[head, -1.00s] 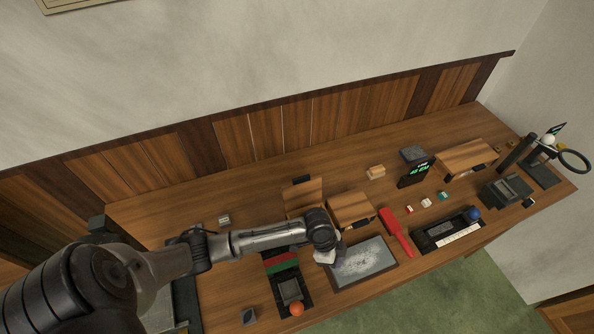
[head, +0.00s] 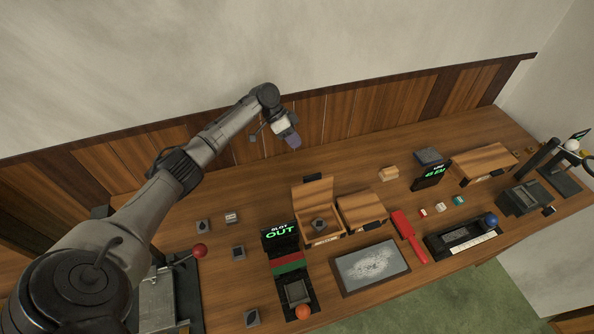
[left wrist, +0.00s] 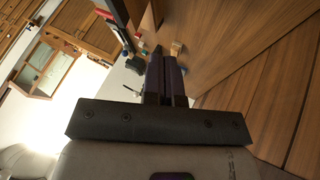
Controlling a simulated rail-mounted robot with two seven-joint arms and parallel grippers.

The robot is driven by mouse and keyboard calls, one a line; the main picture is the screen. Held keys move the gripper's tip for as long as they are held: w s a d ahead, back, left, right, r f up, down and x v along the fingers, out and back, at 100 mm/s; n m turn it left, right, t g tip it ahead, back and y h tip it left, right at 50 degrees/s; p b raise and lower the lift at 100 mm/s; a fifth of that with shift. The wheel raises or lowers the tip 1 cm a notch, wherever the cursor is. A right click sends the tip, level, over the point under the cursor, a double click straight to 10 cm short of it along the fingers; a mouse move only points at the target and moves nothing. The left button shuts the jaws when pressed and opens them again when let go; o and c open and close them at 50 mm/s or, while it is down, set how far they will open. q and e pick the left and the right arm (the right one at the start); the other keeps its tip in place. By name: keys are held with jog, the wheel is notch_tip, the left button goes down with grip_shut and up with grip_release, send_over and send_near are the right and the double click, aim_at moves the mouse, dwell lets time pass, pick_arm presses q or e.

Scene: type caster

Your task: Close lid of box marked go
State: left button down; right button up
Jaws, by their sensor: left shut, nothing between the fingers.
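A wooden box (head: 326,238) stands open near the middle of the desk, its lid (head: 313,201) raised upright at the back. A small dark block (head: 318,224) lies inside it. The label on its front is too small to read, so I cannot tell whether it says go. A second wooden box (head: 361,207) stands just right of it with its lid down. My left gripper (head: 292,139) is shut and empty, up by the wall panelling, above and behind the open box. Its closed fingers show in the left wrist view (left wrist: 166,78). My right gripper is not in view.
A black sign reading OUT (head: 280,237) stands left of the open box. A red-knobbed lever (head: 198,251) is farther left. A grey-topped tray (head: 370,266), a red paddle (head: 408,236) and a third wooden box (head: 482,162) lie to the right. The desk behind the boxes is mostly clear.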

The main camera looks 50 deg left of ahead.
pick_arm(q)
jog(key=s+a, duration=0.2)
jog(key=p, duration=0.3)
send_near(313, 191)
jog(key=shift+w+d+f+h, duration=0.1)
jog(key=shift+w+d+f, duration=0.15)
jog(key=shift+w, duration=0.25)
jog(key=shift+w+d+f+h, duration=0.15)
jog(key=shift+w+f, duration=0.1)
jog(key=shift+w, duration=0.2)
jog(key=shift+w+d+f+h, duration=0.1)
jog(key=shift+w+d+f, duration=0.15)
jog(key=shift+w, duration=0.25)
